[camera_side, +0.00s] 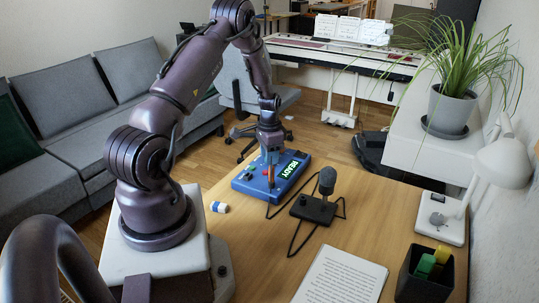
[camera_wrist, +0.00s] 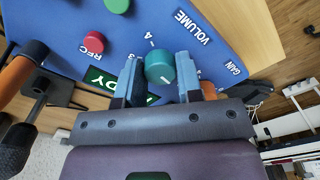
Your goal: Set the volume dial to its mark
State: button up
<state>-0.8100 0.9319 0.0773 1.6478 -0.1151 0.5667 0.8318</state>
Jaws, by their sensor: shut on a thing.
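The blue control box (camera_side: 240,186) stands on the wooden desk with a lit READY display (camera_side: 291,169). My gripper (camera_side: 270,180) reaches straight down onto it in the side view and hides the dial there. In the wrist view, a round teal dial (camera_wrist: 160,66) with a short white line sits between the two fingers of my gripper (camera_wrist: 160,76), which are shut on it. The VOLUME label (camera_wrist: 194,27) is beside it, and printed scale numbers, including 4 and 3, show near its edge. I cannot make out the target mark.
A red button (camera_wrist: 93,42) labelled REC and a green knob (camera_wrist: 118,4) are on the same panel. A black microphone (camera_side: 327,181) on a stand is close to the box's right, with a cable around it. A small white-and-blue object (camera_side: 219,207) lies in front. Paper (camera_side: 341,277) lies nearer.

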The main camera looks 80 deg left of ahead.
jog(key=n, duration=0.4)
jog(key=shift+n, duration=2.1)
jog(key=o, duration=0.9)
notch_tip(320, 180, up, 13)
jog(key=shift+r, duration=0.1)
